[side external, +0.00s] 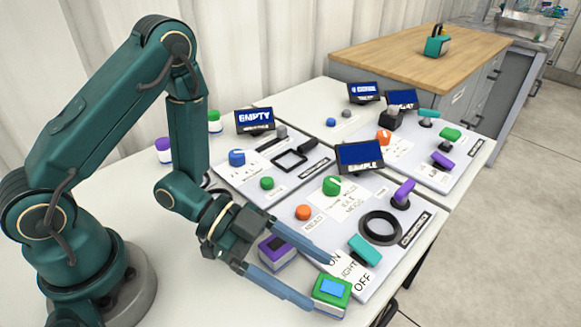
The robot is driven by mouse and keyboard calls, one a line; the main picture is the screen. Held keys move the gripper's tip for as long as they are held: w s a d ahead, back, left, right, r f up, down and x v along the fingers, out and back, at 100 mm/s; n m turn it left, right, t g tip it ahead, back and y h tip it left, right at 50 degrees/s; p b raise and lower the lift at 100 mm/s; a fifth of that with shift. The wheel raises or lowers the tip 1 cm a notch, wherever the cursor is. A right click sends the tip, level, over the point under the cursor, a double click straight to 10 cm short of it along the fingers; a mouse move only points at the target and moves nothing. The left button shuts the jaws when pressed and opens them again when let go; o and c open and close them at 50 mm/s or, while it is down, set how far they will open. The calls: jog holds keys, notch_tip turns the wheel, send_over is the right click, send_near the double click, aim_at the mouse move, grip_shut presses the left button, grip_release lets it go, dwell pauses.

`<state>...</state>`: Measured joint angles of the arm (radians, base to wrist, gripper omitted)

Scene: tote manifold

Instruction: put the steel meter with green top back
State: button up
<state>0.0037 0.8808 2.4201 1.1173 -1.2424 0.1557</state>
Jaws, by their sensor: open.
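The meter with a green top (331,290) has a blue screen on top and a pale steel body. It stands at the front edge of the white table, near the panel's corner. My gripper (318,282) is open, with its two long blue-grey fingers pointing toward this meter. The fingertips are close to its near-left and far sides; I cannot tell whether they touch it. A second meter with a purple top (273,248) stands further back, partly hidden behind my gripper and finger.
A panel (390,262) with a black ring (380,226), a teal handle (365,248) and coloured knobs lies right beside the green meter. An "EMPTY" screen (255,118) and a "SAMPLE" screen (360,156) stand behind. Purple-topped (164,150) and green-topped (214,122) pieces stand at back left.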

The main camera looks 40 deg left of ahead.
jog(key=shift+v, duration=3.8)
jog(key=shift+d+r, duration=0.1)
jog(key=shift+w+d+r+m, duration=0.15)
jog(key=shift+r+m, duration=0.1)
jog(key=shift+m, duration=0.15)
jog(key=shift+w+r+m+t+y, duration=0.45)
jog(key=shift+w+r+m, duration=0.25)
jog(key=shift+w+r, duration=0.45)
jog(key=w+a+r+n+t+y, duration=0.5)
jog(key=w+a+r+t+y, duration=0.25)
jog(key=a+r+y, duration=0.25)
jog(key=s+a+r+n+g+y, duration=0.2)
jog(key=s+a+n+y, duration=0.15)
jog(key=n, duration=0.35)
jog(key=s+d+f+n+g+h, duration=0.1)
jog(key=s+d+f+n+g, duration=0.2)
jog(key=s, duration=0.6)
jog(key=shift+s+f+g+h, duration=0.2)
jog(key=shift+f+g+h, duration=0.2)
jog(key=shift+f+g, duration=0.65)
jog(key=shift+d+r, duration=0.15)
jog(key=shift+r, duration=0.05)
